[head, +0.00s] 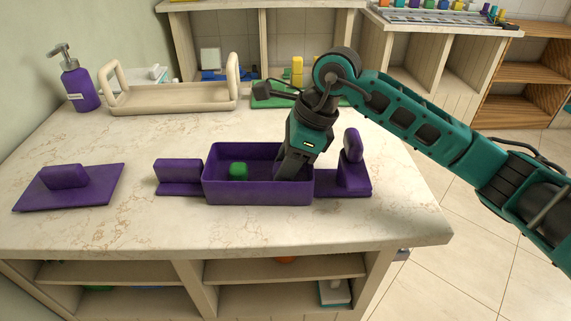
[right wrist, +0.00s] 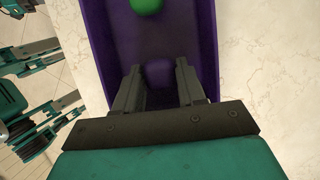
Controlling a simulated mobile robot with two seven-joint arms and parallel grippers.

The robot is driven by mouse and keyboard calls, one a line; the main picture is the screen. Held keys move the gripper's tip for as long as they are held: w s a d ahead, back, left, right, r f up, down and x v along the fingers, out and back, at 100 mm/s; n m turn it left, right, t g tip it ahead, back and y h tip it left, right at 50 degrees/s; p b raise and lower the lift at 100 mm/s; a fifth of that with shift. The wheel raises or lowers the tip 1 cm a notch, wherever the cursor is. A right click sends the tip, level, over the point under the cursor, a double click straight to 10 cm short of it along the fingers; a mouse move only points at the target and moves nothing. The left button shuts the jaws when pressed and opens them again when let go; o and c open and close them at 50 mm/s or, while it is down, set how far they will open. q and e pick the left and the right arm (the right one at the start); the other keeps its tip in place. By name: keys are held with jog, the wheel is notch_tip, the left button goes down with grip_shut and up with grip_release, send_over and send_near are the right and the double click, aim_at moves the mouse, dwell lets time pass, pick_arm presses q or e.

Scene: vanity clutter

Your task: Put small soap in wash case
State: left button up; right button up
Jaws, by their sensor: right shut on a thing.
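My right gripper (head: 290,172) reaches down into the right half of the case. In the right wrist view its two fingers (right wrist: 153,85) are closed on a small purple block (right wrist: 157,72), which blends with the case floor. Its lower part is hidden.
A purple lid with a handle (head: 90,190) lies flat on the counter to the left. A purple pump bottle (head: 78,85) and a beige tray with handles (head: 170,103) stand at the back left. The marble counter around the case is clear.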

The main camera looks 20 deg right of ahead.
jog(key=shift+f, duration=0.2)
jog(key=o, duration=1)
jog(key=shift+r, duration=0.1)
jog(key=shift+o, duration=0.2)
jog(key=shift+r, duration=0.2)
jog(key=p+v, duration=0.1)
jog(key=v, duration=1.1)
jog(key=shift+p, duration=0.4)
jog(key=shift+f, duration=0.1)
